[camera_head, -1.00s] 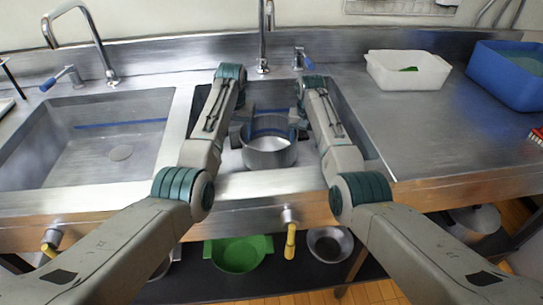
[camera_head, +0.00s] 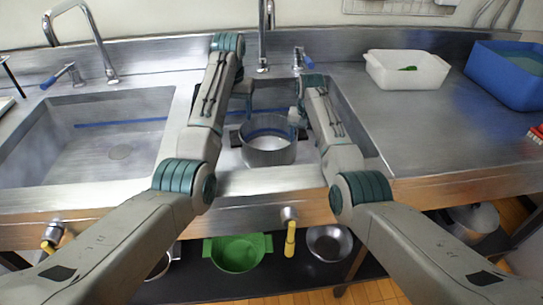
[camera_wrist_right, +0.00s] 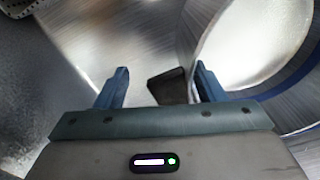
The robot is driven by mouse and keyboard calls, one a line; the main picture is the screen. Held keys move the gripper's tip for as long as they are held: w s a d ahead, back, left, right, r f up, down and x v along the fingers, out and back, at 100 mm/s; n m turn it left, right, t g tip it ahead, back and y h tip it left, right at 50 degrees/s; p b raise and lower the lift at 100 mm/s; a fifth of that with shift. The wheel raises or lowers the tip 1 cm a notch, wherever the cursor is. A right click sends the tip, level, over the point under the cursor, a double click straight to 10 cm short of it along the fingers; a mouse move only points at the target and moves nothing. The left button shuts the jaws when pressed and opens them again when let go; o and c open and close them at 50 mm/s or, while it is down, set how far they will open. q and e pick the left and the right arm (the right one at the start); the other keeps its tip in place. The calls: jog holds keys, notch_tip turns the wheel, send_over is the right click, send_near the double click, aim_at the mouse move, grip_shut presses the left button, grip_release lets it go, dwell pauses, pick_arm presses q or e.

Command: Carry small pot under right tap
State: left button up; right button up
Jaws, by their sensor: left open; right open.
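The small pot (camera_head: 268,156) is a grey metal pot standing upright in the right sink basin, below and in front of the right tap (camera_head: 262,40). Its dark left handle (camera_head: 235,139) sticks out to the left. My right gripper (camera_wrist_right: 163,86) is open, with a dark pot handle (camera_wrist_right: 168,86) between its fingers, not clamped; the pot's round wall (camera_wrist_right: 205,30) shows beyond. My left gripper (camera_head: 244,98) is open, mostly hidden behind its own arm, above and behind the left handle and apart from the pot.
The left sink basin (camera_head: 60,165) is empty. A white tub (camera_head: 425,72) and a blue crate (camera_head: 490,82) stand on the right counter. A green pot (camera_head: 238,252) sits on the shelf below.

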jog(key=shift+s+f, duration=0.25)
jog(key=shift+f, duration=0.3)
jog(key=shift+s+f, duration=0.25)
jog(key=shift+f, duration=0.3)
pick_arm(q)
jog(key=shift+w+a+f, duration=0.2)
jog(key=shift+w+f, duration=0.15)
jog(key=shift+w, duration=0.4)
pick_arm(e)
jog(key=r, duration=0.5)
jog(key=w+r, duration=0.1)
jog(key=r, duration=0.2)
jog(key=shift+a+r, duration=0.1)
jog(key=shift+a, duration=0.05)
pick_arm(q)
jog(key=shift+w, duration=0.1)
pick_arm(e)
jog(key=shift+r, duration=0.35)
jog(key=shift+s+r, duration=0.2)
jog(key=shift+r, duration=0.45)
pick_arm(q)
jog(key=shift+s+d+r+p, duration=0.1)
jog(key=shift+s+r+p, duration=0.1)
jog(key=shift+r+p, duration=0.1)
jog(key=shift+f, duration=0.15)
pick_arm(e)
jog(key=shift+w+f, duration=0.1)
